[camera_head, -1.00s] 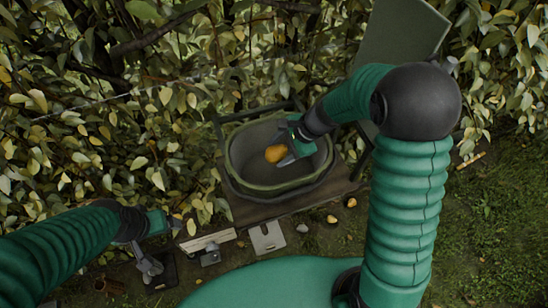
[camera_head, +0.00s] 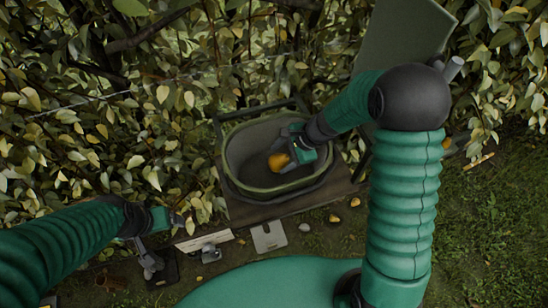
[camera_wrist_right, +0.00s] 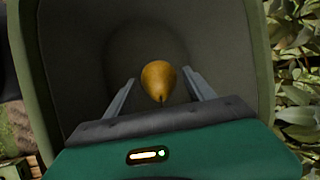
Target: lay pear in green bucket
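The yellow-orange pear (camera_head: 281,161) is inside the green bucket's outline in the head view. The green bucket (camera_head: 238,172) is a wide oval tub with a dark inside. My right gripper (camera_head: 284,153) reaches into the bucket from the right, right at the pear. In the right wrist view the pear (camera_wrist_right: 160,81) lies between the two fingers of the right gripper (camera_wrist_right: 160,88), with a gap on each side, so the gripper is open. I cannot tell whether the pear touches the bucket floor. My left gripper (camera_head: 150,262) is low at the left, away from the bucket; its opening is unclear.
The bucket stands on a wooden platform (camera_head: 290,206). Dense leafy hedge (camera_head: 150,110) closes in behind and to the sides. A pale plate (camera_head: 268,236), a stone (camera_head: 304,227) and a few small yellow fruits (camera_head: 334,218) lie in front. Open grass (camera_head: 490,220) is at the right.

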